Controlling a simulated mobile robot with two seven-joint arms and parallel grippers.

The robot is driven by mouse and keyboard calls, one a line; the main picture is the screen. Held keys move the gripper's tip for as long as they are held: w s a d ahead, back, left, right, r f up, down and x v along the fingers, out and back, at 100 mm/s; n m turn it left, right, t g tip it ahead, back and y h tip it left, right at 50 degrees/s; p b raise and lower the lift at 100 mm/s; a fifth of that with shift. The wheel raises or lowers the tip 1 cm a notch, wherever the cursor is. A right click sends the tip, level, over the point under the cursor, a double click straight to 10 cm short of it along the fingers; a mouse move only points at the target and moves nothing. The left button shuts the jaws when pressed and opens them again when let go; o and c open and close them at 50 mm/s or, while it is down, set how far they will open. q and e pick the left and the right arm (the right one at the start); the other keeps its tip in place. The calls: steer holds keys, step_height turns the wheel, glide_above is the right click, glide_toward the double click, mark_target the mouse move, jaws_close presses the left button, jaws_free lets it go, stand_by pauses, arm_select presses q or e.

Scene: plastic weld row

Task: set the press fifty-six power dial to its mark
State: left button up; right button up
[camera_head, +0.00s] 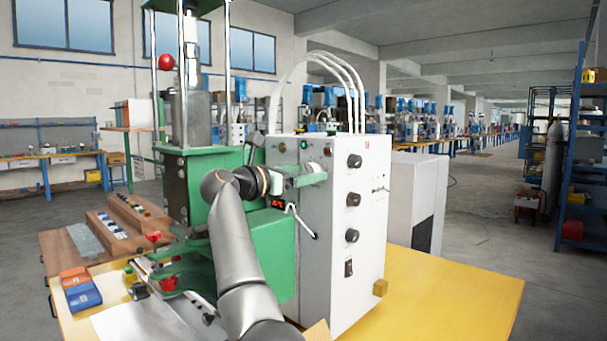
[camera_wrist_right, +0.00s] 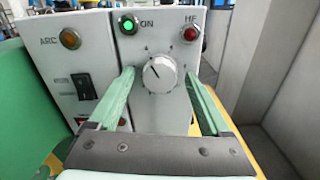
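My right gripper (camera_wrist_right: 160,76) is open, with one green finger on each side of the dial and visible gaps. In the head view my right gripper (camera_head: 308,169) reaches the left face of the white press cabinet (camera_head: 338,275) and hides the dial there. My left gripper is not in view.
Above the dial are a lit green ON lamp (camera_wrist_right: 128,24) and a red HF lamp (camera_wrist_right: 191,33). Left are an amber ARC lamp (camera_wrist_right: 70,38) and black switch (camera_wrist_right: 84,86). The green press (camera_head: 268,240) stands close by my arm. The yellow tabletop (camera_head: 455,295) is clear at right.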

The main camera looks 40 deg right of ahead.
jaws_close()
stand_by(0.4)
